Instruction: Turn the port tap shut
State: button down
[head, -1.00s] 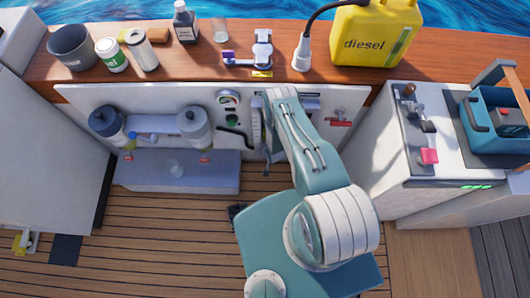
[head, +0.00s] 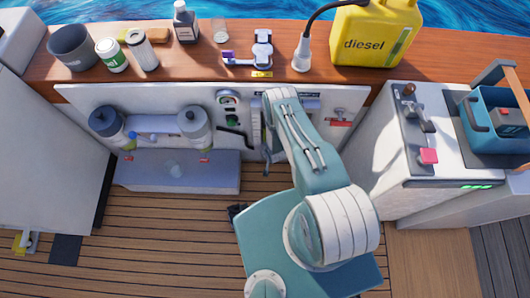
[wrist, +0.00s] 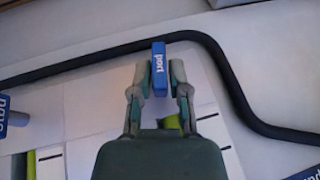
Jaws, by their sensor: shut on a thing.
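The port tap has a blue handle (wrist: 159,68) with the white word "port" on it, seen in the wrist view. The handle stands upright in that picture, in line with my gripper. My gripper (wrist: 159,80) is shut on it, with one finger on each side. The handle's far end sticks out past the fingertips. The tap's body below the handle is mostly hidden by the fingers. In the head view my arm covers my gripper and the port tap.
A black hose (wrist: 215,55) curves close around the tap. Another blue handle (wrist: 8,115) is at the left edge of the wrist view. Two grey-capped bottles (head: 194,127) stand left of my arm. A yellow diesel can (head: 375,35) stands on the wooden counter (head: 330,82).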

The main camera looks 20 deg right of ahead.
jog(key=shift+s+f+y, duration=0.1)
jog(key=shift+y, duration=0.3)
jog(key=shift+s+d+y, duration=0.1)
jog(key=shift+y, duration=0.3)
jog(key=shift+d+f+m+t+y, duration=0.1)
jog(key=shift+m+t+y, duration=0.3)
jog(key=shift+y, duration=0.5)
jog(key=shift+f+m+t+y, duration=0.1)
jog(key=shift+m+t+y, duration=0.1)
jog(key=shift+t+y, duration=0.5)
jog(key=shift+y, duration=0.3)
jog(key=c, duration=0.6)
grip_release()
jog(key=shift+r, duration=0.1)
jog(key=shift+d+r, duration=0.1)
